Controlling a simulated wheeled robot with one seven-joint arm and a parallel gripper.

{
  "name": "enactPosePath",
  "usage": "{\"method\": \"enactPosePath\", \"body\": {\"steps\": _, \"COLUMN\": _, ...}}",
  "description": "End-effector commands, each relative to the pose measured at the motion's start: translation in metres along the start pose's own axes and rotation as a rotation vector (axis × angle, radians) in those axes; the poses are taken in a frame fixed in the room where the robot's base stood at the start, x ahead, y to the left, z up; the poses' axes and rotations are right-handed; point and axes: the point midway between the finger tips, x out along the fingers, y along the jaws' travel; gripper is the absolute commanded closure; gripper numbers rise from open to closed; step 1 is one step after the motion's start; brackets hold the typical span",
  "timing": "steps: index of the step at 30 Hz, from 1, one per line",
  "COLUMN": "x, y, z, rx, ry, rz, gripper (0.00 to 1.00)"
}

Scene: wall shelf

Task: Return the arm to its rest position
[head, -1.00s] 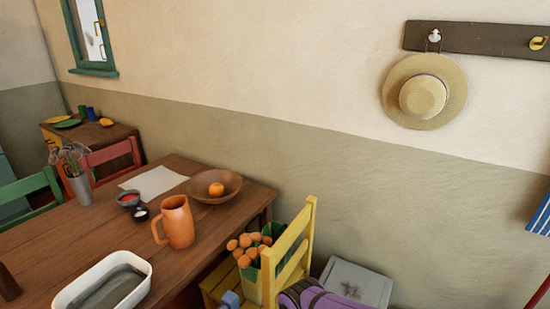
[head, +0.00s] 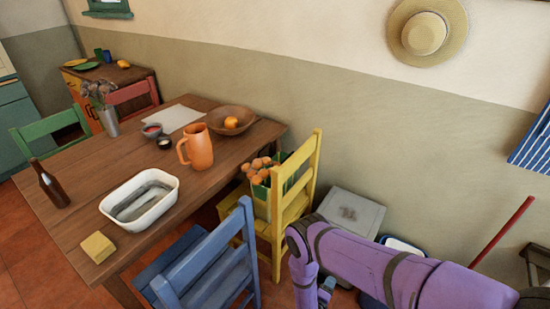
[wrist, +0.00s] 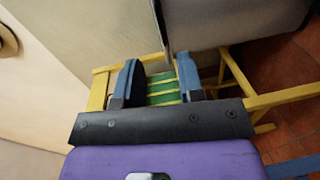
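My purple arm (head: 385,268) reaches in from the lower right of the head view, bent at an elbow beside the yellow chair. My gripper (wrist: 158,78) shows in the wrist view with its two blue-grey fingers spread apart. I see nothing held between them. The yellow chair's slats and a green container show beyond the gap. In the head view the gripper is mostly hidden low behind the arm, so its exact distance from the chair is hard to tell.
The yellow chair (head: 305,185) and blue chair (head: 215,262) stand close left of my arm. A grey box (head: 350,212) is by the wall. The wooden table (head: 95,195) bears a white dish (head: 167,203) and orange jug (head: 200,148). A hat (head: 440,20) hangs above.

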Motion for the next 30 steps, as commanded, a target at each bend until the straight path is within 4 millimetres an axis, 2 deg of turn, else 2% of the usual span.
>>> {"method": "enactPosePath", "body": {"steps": 8, "x": 0.018, "y": 0.022, "z": -0.035, "rx": 0.084, "ry": 0.003, "rz": -0.056, "gripper": 0.65}}
{"method": "enactPosePath", "body": {"steps": 14, "x": 0.037, "y": 0.049, "z": -0.072, "rx": 0.175, "ry": 0.007, "rz": -0.12, "gripper": 0.65}}
{"method": "enactPosePath", "body": {"steps": 20, "x": 0.067, "y": 0.103, "z": -0.129, "rx": 0.32, "ry": 0.02, "rz": -0.223, "gripper": 0.65}}
{"method": "enactPosePath", "body": {"steps": 24, "x": 0.086, "y": 0.15, "z": -0.166, "rx": 0.426, "ry": 0.031, "rz": -0.303, "gripper": 0.65}}
{"method": "enactPosePath", "body": {"steps": 30, "x": 0.107, "y": 0.223, "z": -0.208, "rx": 0.56, "ry": 0.051, "rz": -0.416, "gripper": 0.65}}
